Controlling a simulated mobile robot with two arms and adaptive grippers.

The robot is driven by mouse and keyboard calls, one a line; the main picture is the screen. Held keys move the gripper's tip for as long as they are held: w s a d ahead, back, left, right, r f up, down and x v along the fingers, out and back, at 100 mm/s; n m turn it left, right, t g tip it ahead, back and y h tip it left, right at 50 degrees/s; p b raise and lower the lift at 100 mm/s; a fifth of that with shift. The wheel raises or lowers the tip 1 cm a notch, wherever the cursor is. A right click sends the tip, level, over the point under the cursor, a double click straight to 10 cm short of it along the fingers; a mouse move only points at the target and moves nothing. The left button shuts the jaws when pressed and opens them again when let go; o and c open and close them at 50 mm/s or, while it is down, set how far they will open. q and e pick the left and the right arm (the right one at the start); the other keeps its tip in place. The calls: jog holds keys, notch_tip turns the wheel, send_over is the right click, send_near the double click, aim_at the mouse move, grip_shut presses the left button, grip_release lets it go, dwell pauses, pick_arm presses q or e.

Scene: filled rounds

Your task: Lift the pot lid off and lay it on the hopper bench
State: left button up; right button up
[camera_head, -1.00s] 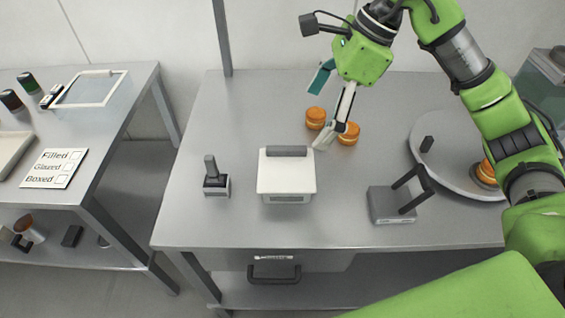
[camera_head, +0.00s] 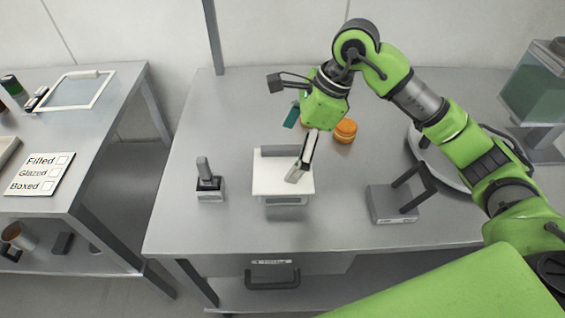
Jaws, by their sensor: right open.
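A white box-shaped pot (camera_head: 270,182) with a flat white top stands on the middle of the grey metal bench (camera_head: 230,120). A dark grey bar lies along the back of its top; I cannot tell where the lid ends and the pot begins. My right gripper (camera_head: 297,170) comes in from the right and hangs over the right part of the white top. It is open and holds nothing. I cannot tell whether its tip touches the top. My left gripper is out of view.
A dark upright-handled tool (camera_head: 208,183) stands left of the pot. A grey block with a dark frame handle (camera_head: 392,203) is to the right. An orange round (camera_head: 345,131) sits behind. A greenish clear hopper (camera_head: 540,85) stands far right. A side table with a sign (camera_head: 40,173) is left.

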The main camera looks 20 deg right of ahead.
aim_at(280, 169)
jog(key=x, duration=0.1)
jog(key=p+x, duration=0.1)
jog(key=x, duration=0.1)
jog(key=shift+s+a+f, duration=0.1)
jog(key=shift+s+f, duration=0.15)
jog(key=shift+w+a+f+p, duration=0.15)
jog(key=shift+f+p, duration=0.15)
jog(key=shift+f, duration=0.2)
jog(key=shift+f+b, duration=0.25)
jog(key=shift+b, duration=0.25)
jog(key=c, duration=0.8)
